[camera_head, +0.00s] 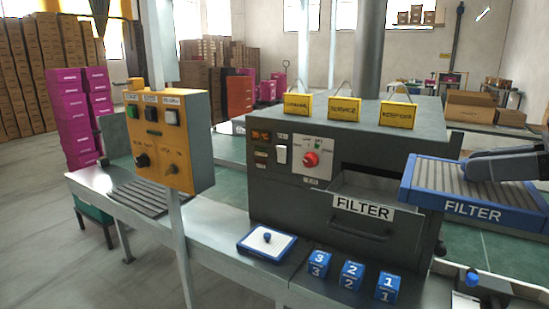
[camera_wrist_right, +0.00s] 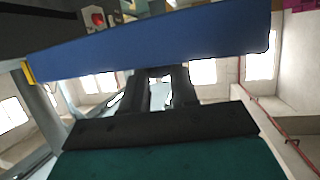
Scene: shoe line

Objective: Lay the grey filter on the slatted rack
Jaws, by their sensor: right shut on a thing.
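The filter (camera_head: 478,192) has a blue frame, grey ribs and a white FILTER label. It is held in the air at the right of the head view, beside the grey machine. My right gripper (camera_head: 472,163) comes in from the right and is shut on it; the fingertips' hold is partly hidden. The filter's blue side (camera_wrist_right: 165,45) crosses the top of the right wrist view. The slatted rack (camera_head: 138,199) lies on the bench at the left, dark and bare, well away from the filter. My left gripper is not in view.
An orange control box (camera_head: 190,150) on a post stands beside the rack. The machine (camera_head: 280,190) has an open drawer labelled FILTER (camera_head: 375,190) and yellow signs on top. A blue-edged white tray (camera_head: 285,253) and several numbered blue blocks (camera_head: 350,275) stand in front.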

